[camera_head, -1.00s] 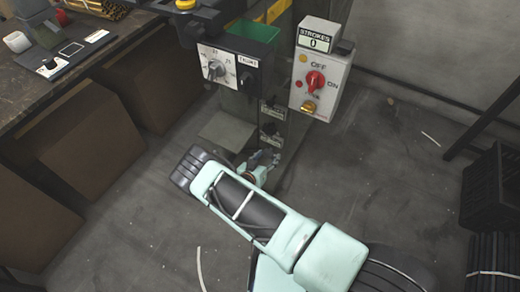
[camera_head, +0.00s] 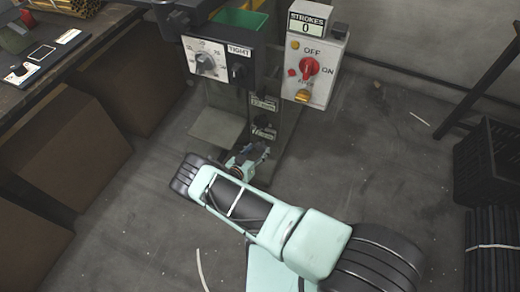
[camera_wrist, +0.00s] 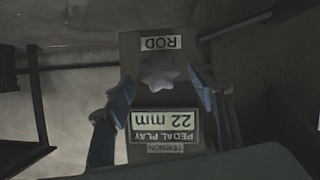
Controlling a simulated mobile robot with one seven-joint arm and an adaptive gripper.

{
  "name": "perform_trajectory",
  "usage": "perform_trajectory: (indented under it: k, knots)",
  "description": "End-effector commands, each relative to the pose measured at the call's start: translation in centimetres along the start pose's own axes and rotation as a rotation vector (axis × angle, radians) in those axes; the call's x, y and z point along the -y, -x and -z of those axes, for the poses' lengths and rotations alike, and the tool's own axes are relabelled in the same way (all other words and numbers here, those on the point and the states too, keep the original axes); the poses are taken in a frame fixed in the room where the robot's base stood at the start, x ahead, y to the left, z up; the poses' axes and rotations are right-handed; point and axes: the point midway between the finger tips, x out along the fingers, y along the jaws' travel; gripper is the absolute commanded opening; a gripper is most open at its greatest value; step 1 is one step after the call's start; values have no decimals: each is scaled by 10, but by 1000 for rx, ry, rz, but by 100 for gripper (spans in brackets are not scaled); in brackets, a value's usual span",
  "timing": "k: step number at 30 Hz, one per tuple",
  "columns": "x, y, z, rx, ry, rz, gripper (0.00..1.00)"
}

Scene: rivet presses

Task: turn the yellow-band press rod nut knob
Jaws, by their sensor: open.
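The rod nut knob (camera_wrist: 161,71) is a grey, lobed knob below an upside-down ROD label (camera_wrist: 160,42) in the wrist view. My gripper (camera_wrist: 162,78) is open. One blue finger is to the left of the knob and one to the right, with gaps visible on both sides. I cannot tell how far the fingertips are from the panel. In the head view my gripper (camera_head: 250,157) is low at the front of the press column, and the knob cannot be made out there. No yellow band shows clearly.
A PEDAL PLAY display (camera_wrist: 165,124) reading 22 mm is beside the knob. Above my gripper are a dial box (camera_head: 218,62) and a STROKES switch box (camera_head: 313,68). A workbench (camera_head: 62,55) is at left, a black crate (camera_head: 487,160) at right. Open floor lies around the press.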

Motion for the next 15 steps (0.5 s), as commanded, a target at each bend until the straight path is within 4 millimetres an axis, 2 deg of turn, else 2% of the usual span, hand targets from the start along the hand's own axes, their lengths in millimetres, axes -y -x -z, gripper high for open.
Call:
perform_trajectory:
  k: [1, 6, 15]
  knots:
    - [0, -10, -2, -1, 0, -1, 51]
    - [0, -25, -1, 0, 1, 1, 51]
    - [0, -29, 0, 0, 1, 0, 51]
